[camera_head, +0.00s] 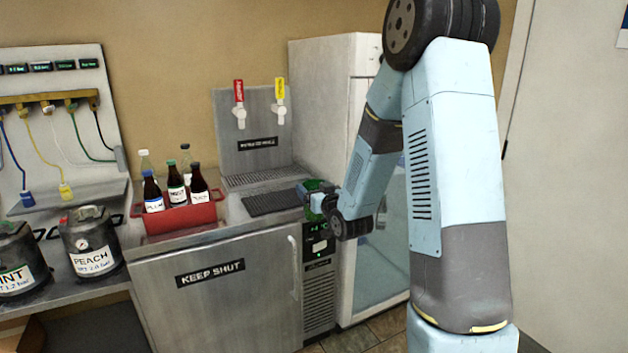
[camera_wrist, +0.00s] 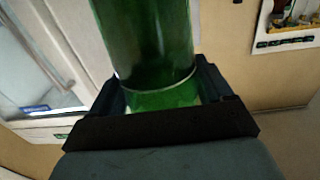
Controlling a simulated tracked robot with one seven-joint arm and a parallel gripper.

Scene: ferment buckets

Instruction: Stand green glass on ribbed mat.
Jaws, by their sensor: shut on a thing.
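The green glass (camera_wrist: 145,45) fills the middle of the wrist view, between the dark fingers of my gripper (camera_wrist: 165,100). My gripper is shut on it. In the head view the green glass (camera_head: 318,186) shows only in part at my gripper (camera_head: 312,197), at the right end of the counter. The dark ribbed mat (camera_head: 272,202) lies flat and bare on the steel counter, just left of my gripper. I cannot tell whether the glass touches the counter or is above it.
A red caddy (camera_head: 182,218) with several bottles stands left of the mat. Behind the mat are a drip grate (camera_head: 262,177) and two taps, red (camera_head: 239,104) and yellow (camera_head: 280,102). A tall glass-door fridge (camera_head: 318,110) stands to the right. Dark kegs (camera_head: 92,243) are at far left.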

